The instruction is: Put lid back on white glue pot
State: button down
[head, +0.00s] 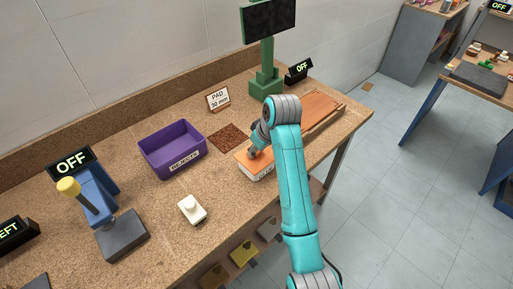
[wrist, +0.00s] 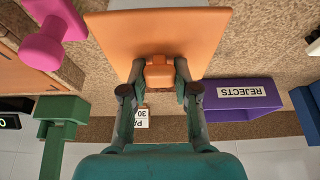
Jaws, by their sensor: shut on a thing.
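My gripper (wrist: 159,88) is shut on the block-shaped handle of a flat orange lid (wrist: 205,42). In the head view, my gripper (head: 254,153) is at the orange top of a white-sided box with a lettered front (head: 259,173), partly covered by my arm. This may be the white glue pot; the lettering is only partly readable. I cannot tell whether the lid rests on it or is just above. In the wrist view the lid hides what is beneath it. A small white piece with a raised knob (head: 191,208) stands apart near the bench's front edge.
A purple REJECTS bin (head: 172,149) stands left of my gripper. A brown pad (head: 226,139) and its sign (head: 217,98) lie behind. A blue press with a yellow knob (head: 90,205) is at left, a green stand (head: 265,80) at back. A pink piece (wrist: 48,45) shows in the wrist view.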

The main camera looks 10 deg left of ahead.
jog(key=shift+f, duration=0.2)
jog(key=c, duration=0.8)
grip_release()
